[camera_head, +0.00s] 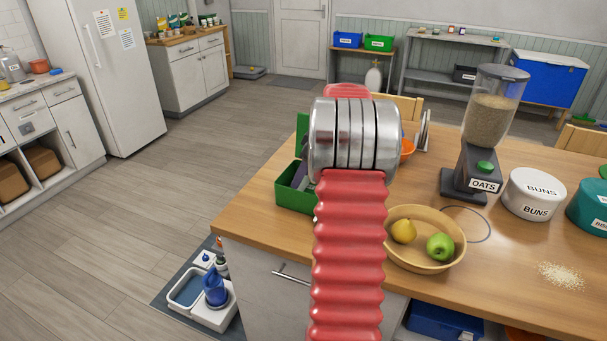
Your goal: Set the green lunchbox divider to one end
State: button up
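A green lunchbox (292,196) stands on the wooden table near its left edge, with its raised lid (302,127) behind it. My red ribbed arm and its silver joint cover the right part of the lunchbox. A dark purple-grey piece shows inside beside the arm; I cannot tell whether it is the divider or other contents. No clearly green divider can be made out. My gripper's fingers are hidden behind my arm, so I cannot see what they are doing.
On the table (520,310) stand a wooden bowl (432,265) with a pear and a green apple, an oats dispenser (479,165), a white buns tin (533,194) and a teal tin (588,207). Spilled grains (561,276) lie at right. Open floor is at left.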

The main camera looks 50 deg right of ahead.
jog(key=shift+r, duration=0.15)
jog(key=v, duration=1.3)
jog(key=shift+s+r, duration=0.15)
jog(key=shift+s, duration=0.05)
jog(key=shift+d, duration=0.1)
dwell(0.3)
